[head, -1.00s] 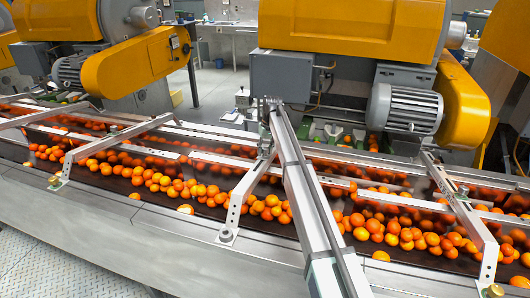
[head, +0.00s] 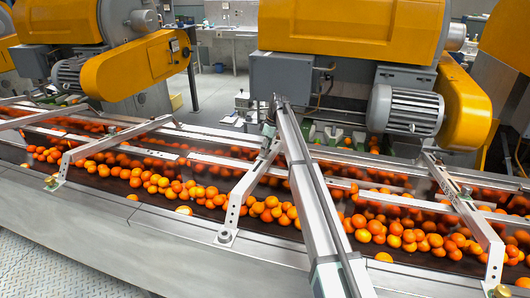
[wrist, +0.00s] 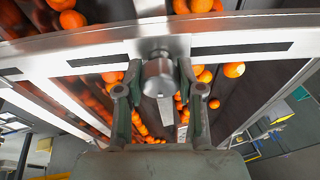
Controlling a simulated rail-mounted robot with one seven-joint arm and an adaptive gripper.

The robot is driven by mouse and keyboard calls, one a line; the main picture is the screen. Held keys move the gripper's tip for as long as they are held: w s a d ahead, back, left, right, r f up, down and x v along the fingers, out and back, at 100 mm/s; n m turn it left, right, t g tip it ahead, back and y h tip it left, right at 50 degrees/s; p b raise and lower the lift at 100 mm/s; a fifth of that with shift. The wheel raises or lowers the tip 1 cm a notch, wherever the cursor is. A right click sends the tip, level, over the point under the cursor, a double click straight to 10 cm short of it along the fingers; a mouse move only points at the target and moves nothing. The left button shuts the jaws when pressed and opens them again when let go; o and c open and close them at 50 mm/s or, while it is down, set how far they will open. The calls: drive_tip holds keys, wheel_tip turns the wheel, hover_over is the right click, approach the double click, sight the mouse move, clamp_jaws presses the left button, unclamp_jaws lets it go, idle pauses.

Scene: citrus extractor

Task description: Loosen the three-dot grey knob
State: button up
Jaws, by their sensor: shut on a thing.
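A grey metal knob (wrist: 158,76) shows in the wrist view, on a bracket at the middle of a metal rail. Its dots cannot be made out. My gripper (wrist: 159,72) has one dark green finger on each side of the knob and is shut on it. In the head view the gripper (head: 268,131) is small and partly hidden by my arm, at the upper end of a slanted metal bracket (head: 240,205). The knob cannot be made out there.
Many oranges (head: 275,208) lie on the dark conveyor under the rails. Slanted brackets and long rails cross above it. A yellow machine (head: 350,25) with a grey motor (head: 405,108) stands behind. The near metal ledge (head: 150,245) is mostly bare.

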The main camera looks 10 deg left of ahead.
drive_tip(key=shift+f+n, duration=0.15)
drive_tip(key=shift+n, duration=0.45)
drive_tip(key=shift+s, duration=0.1)
drive_tip(key=o, duration=1.2)
drive_tip(key=shift+c, duration=0.2)
drive_tip(key=shift+w+r, duration=0.2)
drive_tip(key=shift+r, duration=0.2)
drive_tip(key=v, duration=1.1)
drive_tip(key=shift+w+d+r, duration=0.1)
